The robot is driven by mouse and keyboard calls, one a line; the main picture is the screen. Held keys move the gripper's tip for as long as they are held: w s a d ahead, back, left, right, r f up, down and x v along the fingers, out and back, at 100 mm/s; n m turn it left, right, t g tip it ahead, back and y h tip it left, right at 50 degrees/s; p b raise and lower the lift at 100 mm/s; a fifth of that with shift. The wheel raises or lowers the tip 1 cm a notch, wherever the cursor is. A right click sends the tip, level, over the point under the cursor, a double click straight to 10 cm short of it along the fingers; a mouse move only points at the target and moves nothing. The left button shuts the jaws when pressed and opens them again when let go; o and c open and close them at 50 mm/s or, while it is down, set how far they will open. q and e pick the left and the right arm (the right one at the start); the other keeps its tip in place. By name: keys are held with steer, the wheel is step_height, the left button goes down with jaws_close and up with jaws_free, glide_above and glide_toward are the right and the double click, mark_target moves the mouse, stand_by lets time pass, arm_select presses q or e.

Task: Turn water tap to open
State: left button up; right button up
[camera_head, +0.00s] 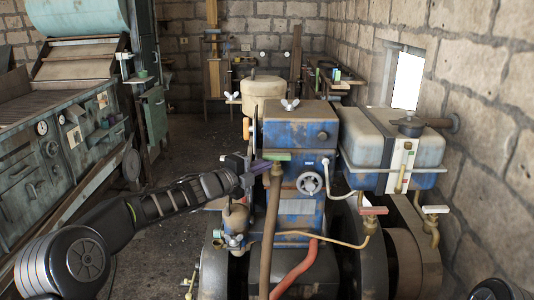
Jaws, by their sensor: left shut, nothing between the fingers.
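Several tap-like handles show on the engine, and I cannot tell which is the water tap. A green-topped handle (277,156) sits at the upper end of a brown upright pipe (271,215). A red-topped brass tap (373,211) and a white-topped brass tap (435,210) stand further right, below the blue and white tank. My left gripper (250,166) is shut and empty, just left of the green-topped handle; I cannot tell whether they touch. My right gripper is out of view.
The blue engine block (300,128) with a white handwheel (309,183) stands behind the pipe. The blue and white tank (385,160) is to its right. A red hose (297,270) runs below.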

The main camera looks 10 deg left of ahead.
arm_select(q)
steer(key=shift+o, duration=1.4)
steer(key=shift+w+a+r, duration=0.1)
steer(key=shift+a+r, duration=0.05)
steer(key=shift+a, duration=0.05)
steer(key=shift+o, duration=0.2)
steer(key=shift+a+f+b, duration=0.35)
steer(key=shift+f+b, duration=0.05)
steer(key=shift+b, duration=0.2)
steer(key=b+v, duration=0.1)
steer(key=v, duration=0.5)
steer(key=shift+a+f, duration=0.4)
steer(key=shift+a, duration=0.05)
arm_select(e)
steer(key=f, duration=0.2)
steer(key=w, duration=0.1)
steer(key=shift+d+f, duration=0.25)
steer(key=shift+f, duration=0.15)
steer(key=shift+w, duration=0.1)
